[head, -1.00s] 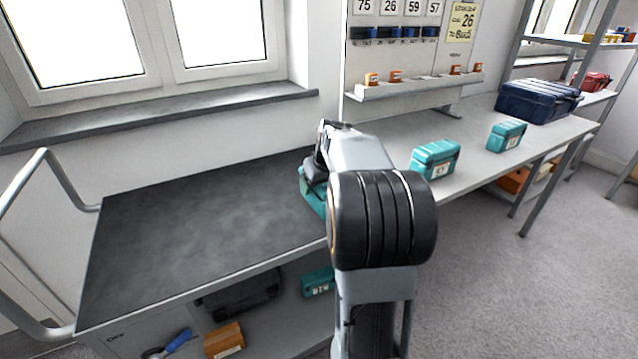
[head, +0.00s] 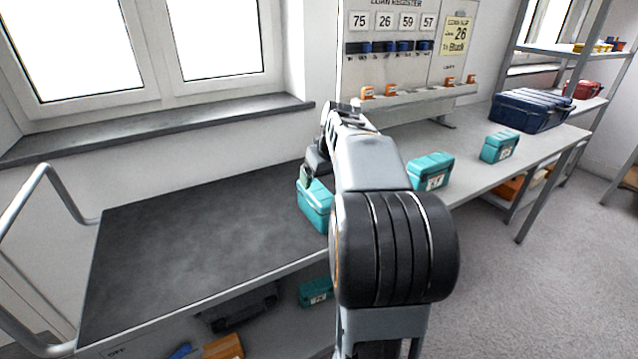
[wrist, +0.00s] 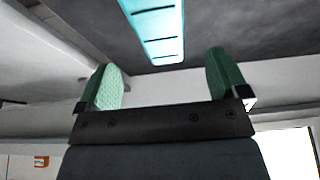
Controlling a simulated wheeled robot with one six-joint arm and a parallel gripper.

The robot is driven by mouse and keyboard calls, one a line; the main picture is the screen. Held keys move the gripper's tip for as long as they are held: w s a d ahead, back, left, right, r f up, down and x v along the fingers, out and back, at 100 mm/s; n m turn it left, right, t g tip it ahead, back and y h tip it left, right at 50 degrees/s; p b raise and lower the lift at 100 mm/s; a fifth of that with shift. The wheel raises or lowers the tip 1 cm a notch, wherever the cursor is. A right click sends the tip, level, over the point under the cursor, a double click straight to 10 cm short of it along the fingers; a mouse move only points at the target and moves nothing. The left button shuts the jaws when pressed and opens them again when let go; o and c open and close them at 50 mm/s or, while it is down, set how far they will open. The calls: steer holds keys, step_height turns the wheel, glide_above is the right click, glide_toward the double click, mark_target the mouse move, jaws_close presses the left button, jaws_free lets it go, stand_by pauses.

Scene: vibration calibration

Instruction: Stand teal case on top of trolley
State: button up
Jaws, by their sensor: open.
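A teal case (head: 314,207) stands on the dark top of the trolley (head: 190,245), at its right end, partly hidden behind my arm. In the wrist view the case (wrist: 155,28) lies beyond the fingertips, with a gap between. My gripper (wrist: 165,78) is open and empty, its green finger pads apart. In the head view my gripper (head: 307,178) is just above the case, mostly hidden by my own arm. Two other teal cases, one nearer (head: 430,172) and one farther (head: 499,147), stand on the grey bench. Another teal case (head: 315,292) is on the trolley's lower shelf.
The bench (head: 470,172) runs right from the trolley and carries a navy case (head: 532,110). A numbered board (head: 400,45) with a ledge stands behind it. The trolley's lower shelf also holds a black case (head: 238,308) and an orange box (head: 222,347). Most of the trolley top is clear.

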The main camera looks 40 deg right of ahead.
steer(key=shift+v, duration=1.4)
steer(key=s+a+f, duration=0.4)
steer(key=a, duration=0.3)
steer(key=s+a+f+n+g, duration=0.1)
steer(key=s+a+f, duration=0.4)
steer(key=a, duration=0.3)
steer(key=s+a+f, duration=0.4)
steer(key=a+f, duration=0.1)
steer(key=a, duration=0.2)
steer(key=shift+s+a+n, duration=0.25)
steer(key=shift+a+n, duration=0.05)
steer(key=shift+a, duration=0.1)
steer(key=shift+r, duration=0.1)
step_height(320, 180, up, 23)
steer(key=p, duration=2.2)
steer(key=shift+f+y, duration=0.25)
steer(key=shift+y, duration=0.05)
steer(key=shift+a, duration=0.1)
